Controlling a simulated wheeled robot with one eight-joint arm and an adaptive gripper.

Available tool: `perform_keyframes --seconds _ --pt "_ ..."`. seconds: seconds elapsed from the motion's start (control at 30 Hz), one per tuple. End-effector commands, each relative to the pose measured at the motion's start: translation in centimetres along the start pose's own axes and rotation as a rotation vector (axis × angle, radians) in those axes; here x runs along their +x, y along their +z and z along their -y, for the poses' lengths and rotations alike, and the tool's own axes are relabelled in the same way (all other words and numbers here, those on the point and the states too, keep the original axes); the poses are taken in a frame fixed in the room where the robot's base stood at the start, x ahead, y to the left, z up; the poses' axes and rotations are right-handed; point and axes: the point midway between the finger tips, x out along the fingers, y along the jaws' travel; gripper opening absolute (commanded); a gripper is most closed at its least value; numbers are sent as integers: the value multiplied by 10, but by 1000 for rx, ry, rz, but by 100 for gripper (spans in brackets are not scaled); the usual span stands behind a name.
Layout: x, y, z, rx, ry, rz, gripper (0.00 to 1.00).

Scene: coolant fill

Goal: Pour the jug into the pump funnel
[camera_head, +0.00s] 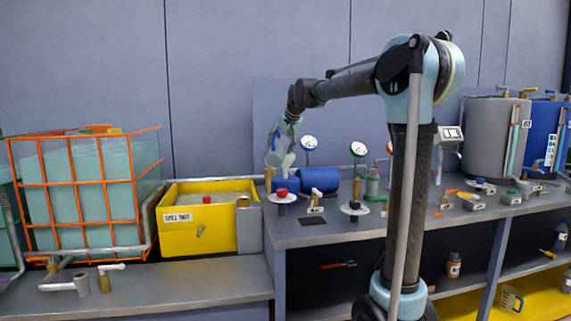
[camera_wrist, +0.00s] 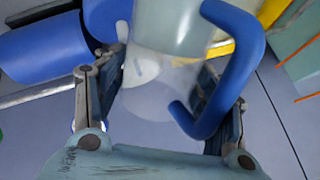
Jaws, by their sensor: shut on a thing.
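My gripper (camera_head: 285,138) hangs over the bench near the blue pump body (camera_head: 320,179). In the wrist view my gripper (camera_wrist: 158,72) is shut on the jug, with a finger on each side. The jug has a clear body (camera_wrist: 182,25) with pale green contents and a blue handle (camera_wrist: 240,62); it looks tilted. In the head view the jug (camera_head: 273,160) is small and partly hidden by the gripper. A white, rounded funnel-like part (camera_wrist: 142,66) shows behind the jug; I cannot tell whether the jug's mouth is over it. The blue pump body (camera_wrist: 40,62) also shows at the wrist view's left.
A yellow spill box (camera_head: 207,218) stands left of the pump. Round-topped red (camera_head: 282,194) and black (camera_head: 354,208) knobs stand in front. Gauges (camera_head: 309,143) rise behind. An orange-caged tank (camera_head: 85,195) is at far left; grey and blue drums (camera_head: 496,138) are at right.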

Motion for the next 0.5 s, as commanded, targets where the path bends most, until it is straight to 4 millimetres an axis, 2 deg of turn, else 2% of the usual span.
perform_keyframes --seconds 0.17,0.5 --pt "0 1 0 -4 0 -7 25" --pt "11 24 -6 -137 0 -280 25"
